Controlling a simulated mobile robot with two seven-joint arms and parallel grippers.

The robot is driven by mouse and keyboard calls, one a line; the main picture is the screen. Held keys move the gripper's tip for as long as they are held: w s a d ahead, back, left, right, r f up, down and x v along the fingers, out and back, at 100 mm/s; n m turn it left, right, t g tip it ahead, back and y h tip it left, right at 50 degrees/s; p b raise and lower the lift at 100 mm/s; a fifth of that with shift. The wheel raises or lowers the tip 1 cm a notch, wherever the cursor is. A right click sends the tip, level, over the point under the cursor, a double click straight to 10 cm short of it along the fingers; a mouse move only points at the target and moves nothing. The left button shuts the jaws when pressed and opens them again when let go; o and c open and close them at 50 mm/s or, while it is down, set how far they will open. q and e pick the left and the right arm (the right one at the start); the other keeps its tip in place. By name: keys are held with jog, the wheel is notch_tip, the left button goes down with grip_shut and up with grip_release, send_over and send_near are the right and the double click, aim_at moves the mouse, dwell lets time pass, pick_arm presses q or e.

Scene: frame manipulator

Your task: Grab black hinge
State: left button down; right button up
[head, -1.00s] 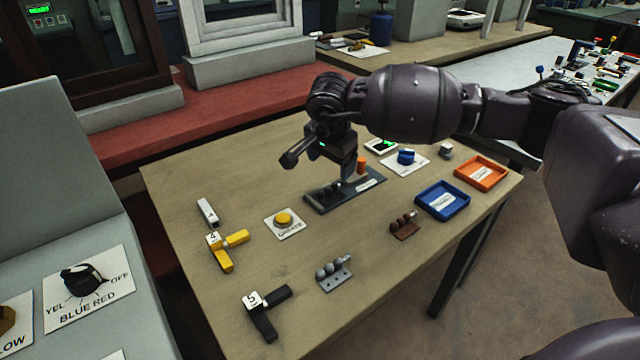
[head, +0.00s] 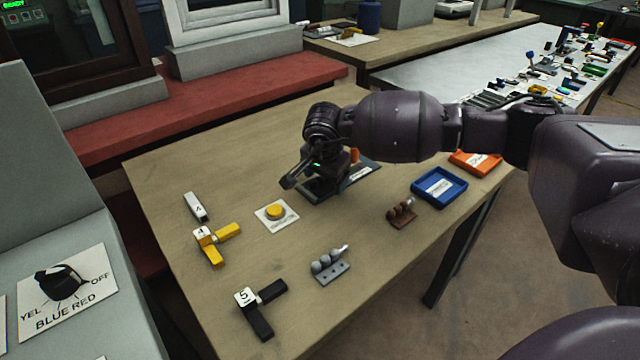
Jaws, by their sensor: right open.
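My right gripper (head: 324,182) is low over the dark tray (head: 362,172) in the middle of the wooden table, seen from above and behind. It is open, but its fingertips are mostly hidden by my own wrist. The black hinge, which lay in that tray, is now hidden behind the gripper, so I cannot tell whether the fingers touch it. Two similar hinges lie in the open: a grey one (head: 328,263) and a brown one (head: 401,212). My left gripper is not in view.
A yellow button (head: 275,212), a yellow angled piece (head: 215,243) and a black angled piece marked 5 (head: 262,309) lie on the left half. A blue tray (head: 439,188) and an orange tray (head: 474,163) are at right.

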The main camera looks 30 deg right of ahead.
jog(key=shift+c, duration=0.4)
jog(key=c, duration=1)
jog(key=shift+r, duration=0.1)
